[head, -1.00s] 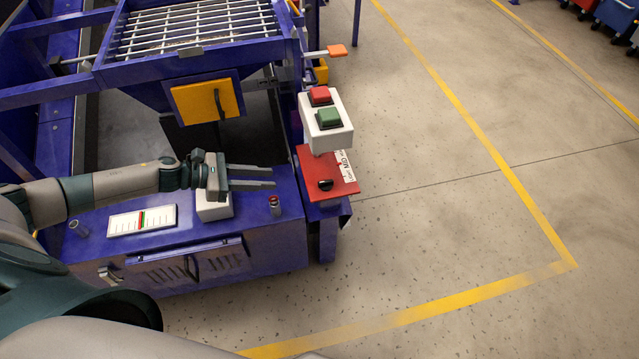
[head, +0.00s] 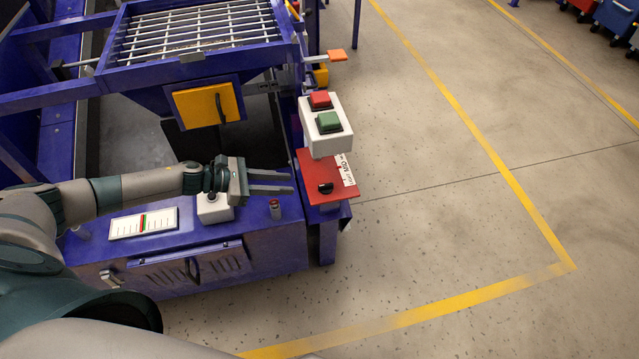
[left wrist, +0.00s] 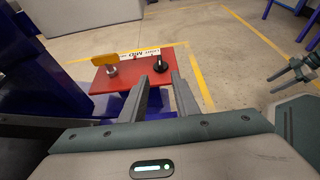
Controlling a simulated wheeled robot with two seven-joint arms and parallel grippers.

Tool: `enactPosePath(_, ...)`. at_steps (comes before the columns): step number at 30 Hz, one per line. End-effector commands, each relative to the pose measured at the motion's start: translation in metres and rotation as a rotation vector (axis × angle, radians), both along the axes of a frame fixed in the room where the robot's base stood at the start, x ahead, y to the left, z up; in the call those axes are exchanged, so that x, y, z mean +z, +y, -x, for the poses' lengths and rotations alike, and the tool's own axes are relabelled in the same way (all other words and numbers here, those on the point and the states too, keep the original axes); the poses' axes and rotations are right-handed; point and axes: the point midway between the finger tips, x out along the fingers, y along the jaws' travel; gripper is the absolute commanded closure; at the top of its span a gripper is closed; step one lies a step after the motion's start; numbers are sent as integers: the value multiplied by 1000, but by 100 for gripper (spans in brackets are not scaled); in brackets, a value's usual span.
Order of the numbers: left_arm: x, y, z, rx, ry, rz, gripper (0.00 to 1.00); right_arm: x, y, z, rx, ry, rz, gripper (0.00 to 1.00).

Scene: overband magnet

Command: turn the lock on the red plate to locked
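The red plate (head: 312,165) juts out at the right end of the blue machine, below a white button box. A black knob (head: 325,188) sits on its near part. In the left wrist view the plate (left wrist: 133,78) bears the black knob (left wrist: 159,64), a yellow-orange handle (left wrist: 105,59) on a metal post, and a white label reading MID. The box hides this handle in the head view. My left gripper (head: 291,183) is open and empty, just left of the plate, its fingers pointing at it. What seems my right gripper (left wrist: 272,83) is open at the wrist view's right.
The white box (head: 336,144) has a red button (head: 320,100) and a green button (head: 329,122). Floor to the right is clear.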

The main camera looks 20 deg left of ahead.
Motion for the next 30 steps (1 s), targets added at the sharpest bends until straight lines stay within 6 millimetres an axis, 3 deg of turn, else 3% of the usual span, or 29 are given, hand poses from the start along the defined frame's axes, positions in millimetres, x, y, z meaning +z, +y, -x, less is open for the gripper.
enactPosePath(16,-35,-74,-51,0,0,1,72,13,14,-10,12,-93,-29,46)
enactPosePath(30,-45,-91,-62,1,0,0,72,14,16,-11,14,-109,-33,46)
